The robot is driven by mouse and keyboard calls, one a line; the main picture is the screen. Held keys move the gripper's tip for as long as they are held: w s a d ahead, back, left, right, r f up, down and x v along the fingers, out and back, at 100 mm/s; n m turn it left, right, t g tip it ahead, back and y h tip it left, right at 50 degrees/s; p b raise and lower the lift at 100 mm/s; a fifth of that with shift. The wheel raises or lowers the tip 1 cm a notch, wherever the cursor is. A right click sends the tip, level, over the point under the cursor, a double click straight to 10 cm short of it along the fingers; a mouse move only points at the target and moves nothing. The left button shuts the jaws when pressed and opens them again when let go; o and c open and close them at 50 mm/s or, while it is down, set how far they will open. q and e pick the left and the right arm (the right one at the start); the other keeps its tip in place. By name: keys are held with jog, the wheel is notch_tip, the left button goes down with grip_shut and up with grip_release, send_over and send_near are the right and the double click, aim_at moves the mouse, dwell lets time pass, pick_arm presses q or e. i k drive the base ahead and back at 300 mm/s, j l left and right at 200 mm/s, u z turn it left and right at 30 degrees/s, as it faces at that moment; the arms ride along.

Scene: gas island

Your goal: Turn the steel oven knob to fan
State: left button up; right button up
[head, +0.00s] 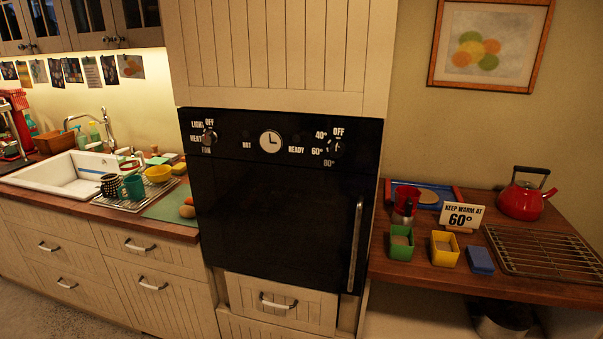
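The black oven (270,220) is built into the cream cabinet in the middle of the head view. The label below the knob is small and partly blurred. The knob's exact pointing is too small to tell. Neither of my grippers shows in this view.
A vertical handle (355,246) stands out from the oven door's right side. A sink (70,174) and dish rack are on the left counter. The right counter (410,272) holds a red kettle (522,200), a "KEEP WARM AT 60°" sign (462,216), small boxes and a wire rack (545,252).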

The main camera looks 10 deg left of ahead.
aim_at(210, 138)
jog(key=k+l+u, duration=0.2)
jog(key=l, duration=0.25)
jog(key=l+u, duration=0.2)
jog(key=l, duration=0.25)
jog(key=k+l+u, duration=0.2)
jog(key=l, duration=0.2)
jog(key=k+l+u, duration=0.15)
jog(key=l, duration=0.2)
jog(key=i+j+u, duration=0.15)
jog(key=i, duration=0.25)
jog(key=i+j+u, duration=0.15)
jog(key=i+j, duration=0.2)
